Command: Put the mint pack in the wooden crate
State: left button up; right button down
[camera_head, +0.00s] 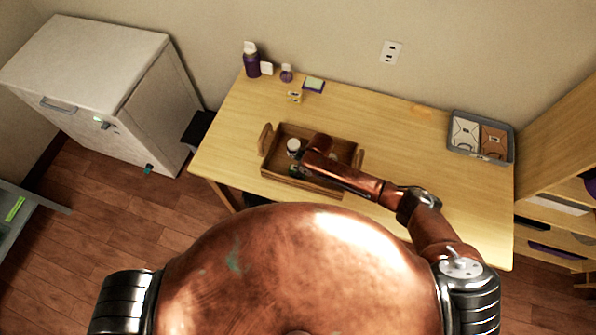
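The wooden crate (322,192) is a dark brown open box with raised end handles, on the light wood table. My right arm reaches in from the right, and my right gripper (308,159) is over the crate. The fingers are mostly hidden under the wrist, so I cannot see whether they are open or hold anything. A white-lidded jar (293,145) stands in the crate at the left. Something small and pale green lies near the gripper, too small to identify. I cannot tell for sure which item is the mint pack. My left gripper is out of view.
Behind the crate stand a purple bottle (251,62), a small purple jar (286,75), a small yellow box (295,96) and a green-blue pack (314,84). A grey tray (456,115) with two packets is at the right. The table between is clear.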

jog(key=shift+f, duration=0.3)
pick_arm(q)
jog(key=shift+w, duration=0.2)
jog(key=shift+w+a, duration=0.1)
pick_arm(e)
jog(key=shift+f, duration=0.1)
jog(key=c, duration=2)
grip_release()
pick_arm(q)
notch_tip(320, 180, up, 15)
jog(key=p, duration=1.4)
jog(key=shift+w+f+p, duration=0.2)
jog(key=shift+p, duration=0.1)
pick_arm(e)
notch_tip(320, 180, up, 15)
